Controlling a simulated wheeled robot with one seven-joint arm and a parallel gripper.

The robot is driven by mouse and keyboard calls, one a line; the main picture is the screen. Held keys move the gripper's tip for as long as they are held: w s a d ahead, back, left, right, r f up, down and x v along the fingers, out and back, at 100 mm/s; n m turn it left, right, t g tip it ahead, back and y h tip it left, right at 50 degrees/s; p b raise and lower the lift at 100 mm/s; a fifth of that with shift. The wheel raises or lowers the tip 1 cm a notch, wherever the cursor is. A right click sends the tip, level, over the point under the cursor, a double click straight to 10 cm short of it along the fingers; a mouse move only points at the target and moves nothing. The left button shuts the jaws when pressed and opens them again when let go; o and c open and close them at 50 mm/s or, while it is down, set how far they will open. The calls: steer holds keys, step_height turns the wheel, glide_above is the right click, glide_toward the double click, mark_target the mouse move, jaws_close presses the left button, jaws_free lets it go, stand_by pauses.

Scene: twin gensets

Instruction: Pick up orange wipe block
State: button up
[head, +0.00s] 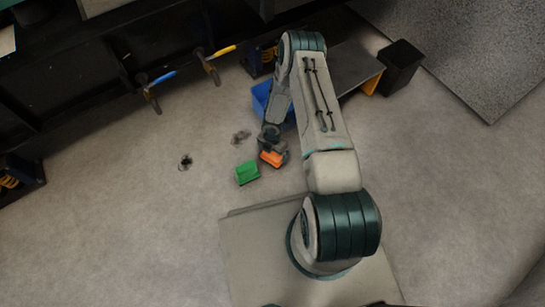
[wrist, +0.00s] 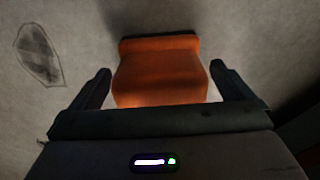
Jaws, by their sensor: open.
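The orange wipe block (head: 271,158) lies on the floor beneath my gripper in the head view. It fills the middle of the wrist view (wrist: 160,75). My gripper (wrist: 160,82) is open, with one dark finger on each side of the block. A narrow gap shows between the block and each finger. In the head view my gripper (head: 272,148) is small and partly covers the block. The block's near lower part is hidden by my gripper body in the wrist view.
A green block (head: 247,172) lies just left of the orange one. A blue bin (head: 262,98) stands behind my arm. Dark stains (head: 185,162) mark the floor. Blue-handled (head: 162,77) and yellow-handled (head: 222,51) valves stick out at upper left. A black bin (head: 401,66) stands at upper right.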

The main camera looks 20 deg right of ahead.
steer(key=shift+f, duration=0.4)
steer(key=shift+r, duration=0.1)
steer(key=c, duration=1.2)
steer(key=shift+o, duration=0.2)
steer(key=shift+r+p, duration=0.4)
steer(key=shift+r, duration=0.2)
steer(key=r+p, duration=0.1)
steer(key=r, duration=0.1)
steer(key=r+p, duration=0.1)
steer(key=shift+d+r, duration=0.2)
steer(key=shift+r, duration=0.15)
steer(key=s+d+r+p, duration=0.3)
steer(key=s+d+r, duration=0.2)
steer(key=d, duration=0.5)
steer(key=shift+s+r, duration=0.2)
steer(key=shift+r, duration=0.35)
